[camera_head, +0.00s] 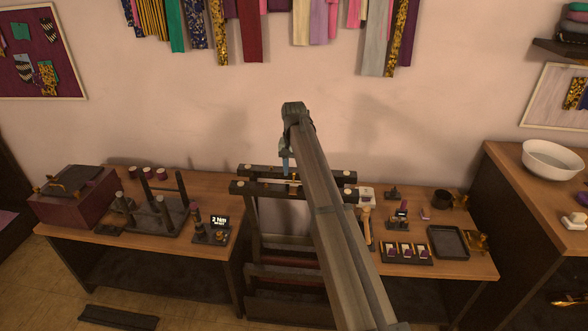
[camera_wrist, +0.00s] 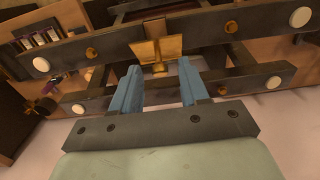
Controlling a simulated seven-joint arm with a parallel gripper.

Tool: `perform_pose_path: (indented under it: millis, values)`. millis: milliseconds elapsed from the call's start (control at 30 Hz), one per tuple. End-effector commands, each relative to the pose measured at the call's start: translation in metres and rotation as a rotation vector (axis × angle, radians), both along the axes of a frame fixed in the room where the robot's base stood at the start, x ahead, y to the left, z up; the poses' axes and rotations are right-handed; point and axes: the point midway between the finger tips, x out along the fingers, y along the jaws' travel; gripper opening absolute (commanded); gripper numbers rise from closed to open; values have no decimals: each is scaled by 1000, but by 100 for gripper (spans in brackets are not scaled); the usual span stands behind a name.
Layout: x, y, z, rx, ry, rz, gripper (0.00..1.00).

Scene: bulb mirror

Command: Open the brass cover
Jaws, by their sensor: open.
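A brass plate with a small tab below it, which looks like the brass cover (camera_wrist: 157,47), sits on the dark bar in the wrist view. It is small and partly hidden by my arm in the head view. My gripper (camera_wrist: 159,68) is open. Its two blue fingers stand on either side of the brass tab, with gaps on both sides. I cannot tell whether the tips reach past it in depth. In the head view my gripper (camera_head: 286,166) points down over the dark rails.
Two dark rails (camera_head: 258,171) with pale round ends span the gap between two wooden tables. The left table (camera_head: 140,244) holds a maroon box (camera_head: 72,196) and a post rack (camera_head: 158,214). The right table (camera_head: 470,267) holds a black tray (camera_head: 448,241) and small items.

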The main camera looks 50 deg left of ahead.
Motion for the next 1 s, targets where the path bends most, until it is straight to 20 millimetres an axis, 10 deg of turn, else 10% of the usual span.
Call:
perform_pose_path:
  millis: [233,700,1000]
  values:
    - [0,0,0,0,0,0,44]
    - [0,0,0,0,0,0,0]
    - [5,6,0,-37,38,-1,0]
